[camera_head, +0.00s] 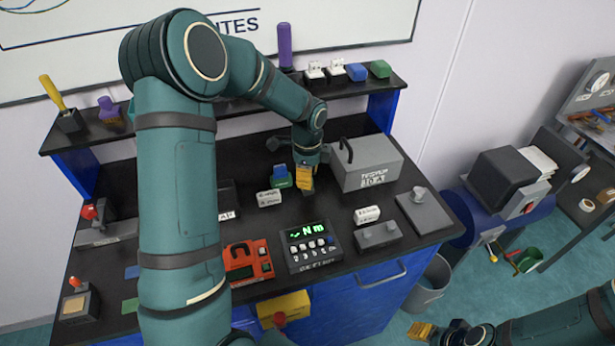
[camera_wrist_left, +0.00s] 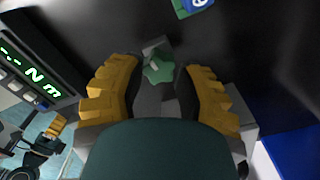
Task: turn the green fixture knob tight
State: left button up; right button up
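The green fixture knob (camera_wrist_left: 158,70) is a small lobed knob on a grey fixture, seen in the left wrist view. My left gripper (camera_wrist_left: 160,82) is open, with a yellow ribbed finger on each side of the knob. Gaps show between the fingers and the knob, so it is not gripped. In the head view my left gripper (camera_head: 305,182) points down at the bench beside the grey box, and I cannot make out the knob there. My right gripper (camera_head: 420,331) is low at the right, away from the bench; its opening is unclear.
A blue and green block (camera_head: 281,177) stands just left of my left gripper. A grey labelled box (camera_head: 368,165) is close on its right. A torque display (camera_head: 310,247) and a red device (camera_head: 248,262) sit nearer the bench front. A shelf (camera_head: 350,90) runs behind.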

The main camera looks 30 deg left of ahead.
pick_arm(q)
jog(key=shift+o, duration=1.3)
jog(key=n+b, duration=0.1)
jog(key=n, duration=0.1)
jog(key=shift+f+n, duration=0.1)
jog(key=shift+n, duration=0.2)
jog(key=n+b, duration=0.1)
jog(key=n, duration=0.9)
jog(key=shift+b, duration=0.35)
jog(key=n, duration=0.5)
jog(key=shift+n, duration=0.4)
grip_shut()
